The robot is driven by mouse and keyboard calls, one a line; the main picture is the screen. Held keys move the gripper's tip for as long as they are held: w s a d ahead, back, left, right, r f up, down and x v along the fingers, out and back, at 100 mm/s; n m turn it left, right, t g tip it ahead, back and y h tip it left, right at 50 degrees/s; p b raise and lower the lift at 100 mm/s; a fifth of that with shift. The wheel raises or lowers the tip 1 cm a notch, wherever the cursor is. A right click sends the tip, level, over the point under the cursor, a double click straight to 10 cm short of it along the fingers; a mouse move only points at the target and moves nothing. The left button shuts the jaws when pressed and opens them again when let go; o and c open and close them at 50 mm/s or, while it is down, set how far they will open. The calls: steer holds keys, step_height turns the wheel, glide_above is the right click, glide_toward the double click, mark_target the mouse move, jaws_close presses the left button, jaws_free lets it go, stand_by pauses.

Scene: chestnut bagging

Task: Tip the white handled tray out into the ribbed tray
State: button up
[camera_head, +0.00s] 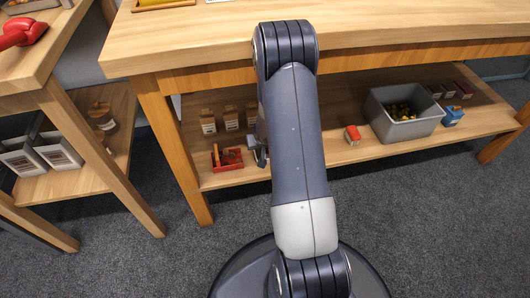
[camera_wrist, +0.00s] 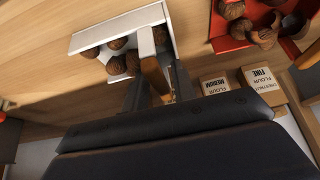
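The white handled tray (camera_wrist: 89,42) is at the upper middle of the wrist view, with several brown chestnuts in it. Its wooden handle (camera_wrist: 147,48) points toward me and lies between the fingers of my gripper (camera_wrist: 158,88). I cannot tell whether the fingers press on the handle or stand slightly apart from it. In the head view my arm hides most of the gripper, which is by the lower shelf. A red tray (camera_head: 225,166) lies on that shelf, left of my arm. It shows at upper right in the wrist view (camera_wrist: 228,45), with chestnuts. I cannot make out ribs on it.
Paper flour bags (camera_wrist: 214,84) stand close to the gripper's right. A grey bin (camera_head: 406,130) with chestnuts, a small red box (camera_head: 352,135) and a blue one (camera_head: 453,116) are farther right on the shelf. The tabletop (camera_head: 400,25) overhangs it. A table leg (camera_head: 176,145) stands at left.

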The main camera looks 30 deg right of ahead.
jaws_close()
step_height(320, 180, up, 5)
steer(key=p, duration=0.5)
steer(key=shift+r, duration=0.1)
stand_by(0.3)
